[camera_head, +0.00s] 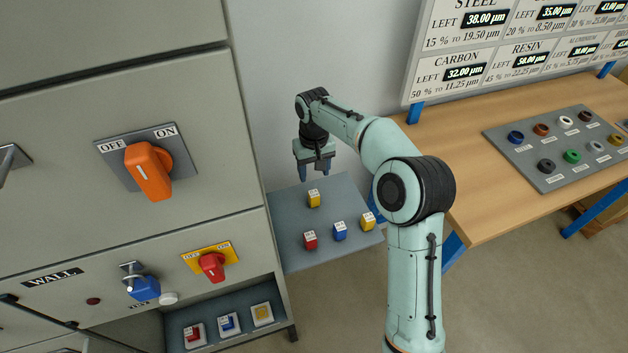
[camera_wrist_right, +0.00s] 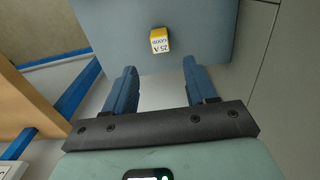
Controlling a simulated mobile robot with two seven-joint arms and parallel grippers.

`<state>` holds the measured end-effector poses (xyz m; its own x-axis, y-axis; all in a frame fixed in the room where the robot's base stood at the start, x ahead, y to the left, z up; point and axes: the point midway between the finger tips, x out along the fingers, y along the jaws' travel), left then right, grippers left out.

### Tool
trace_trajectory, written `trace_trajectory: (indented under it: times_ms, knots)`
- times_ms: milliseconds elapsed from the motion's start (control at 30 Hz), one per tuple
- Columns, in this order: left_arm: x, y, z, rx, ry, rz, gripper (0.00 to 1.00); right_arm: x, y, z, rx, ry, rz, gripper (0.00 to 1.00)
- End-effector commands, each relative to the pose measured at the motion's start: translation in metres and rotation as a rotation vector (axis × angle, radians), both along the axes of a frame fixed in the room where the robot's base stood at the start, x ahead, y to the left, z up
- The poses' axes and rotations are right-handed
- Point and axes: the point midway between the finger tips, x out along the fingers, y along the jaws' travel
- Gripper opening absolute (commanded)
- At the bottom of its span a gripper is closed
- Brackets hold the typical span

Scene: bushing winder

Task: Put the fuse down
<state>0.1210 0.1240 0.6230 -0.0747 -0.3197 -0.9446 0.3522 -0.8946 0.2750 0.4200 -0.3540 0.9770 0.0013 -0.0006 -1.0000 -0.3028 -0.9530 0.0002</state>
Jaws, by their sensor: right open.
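A yellow fuse (camera_head: 314,198) stands on the grey-blue shelf (camera_head: 286,222) beside the cabinet. Its white label reads 25 A in the right wrist view (camera_wrist_right: 159,40). My right gripper (camera_head: 316,175) is open, with its fingers pointing down near this fuse. In the right wrist view nothing sits between the fingers (camera_wrist_right: 160,68), and the fuse lies beyond their tips, apart from them. A red fuse (camera_head: 310,241), a blue fuse (camera_head: 339,232) and another yellow fuse (camera_head: 368,222) stand in a row nearer the shelf's front. My left gripper is out of view.
The cabinet has an orange OFF/ON switch (camera_head: 149,171), a red switch (camera_head: 212,266) on a yellow plate and a blue padlock-like part (camera_head: 145,289). Below, an open bay holds red (camera_head: 193,335), blue (camera_head: 228,324) and yellow (camera_head: 262,313) pieces. A wooden table (camera_head: 470,190) stands right.

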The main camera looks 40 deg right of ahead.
Motion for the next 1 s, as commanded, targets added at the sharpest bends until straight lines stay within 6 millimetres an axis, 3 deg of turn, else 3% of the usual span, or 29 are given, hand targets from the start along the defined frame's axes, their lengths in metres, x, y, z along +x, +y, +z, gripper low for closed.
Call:
trace_trajectory:
  times_ms: [100, 300, 1000]
  knots:
    - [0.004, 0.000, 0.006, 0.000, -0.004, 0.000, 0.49, 0.001, 0.000, 0.024, 0.000, -0.004, 0.001, 0.56]
    - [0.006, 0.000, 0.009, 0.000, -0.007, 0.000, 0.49, 0.000, 0.000, 0.040, 0.000, -0.001, 0.000, 0.56]
    - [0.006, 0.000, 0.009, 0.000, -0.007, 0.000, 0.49, 0.000, 0.000, 0.041, 0.000, 0.001, 0.000, 0.56]
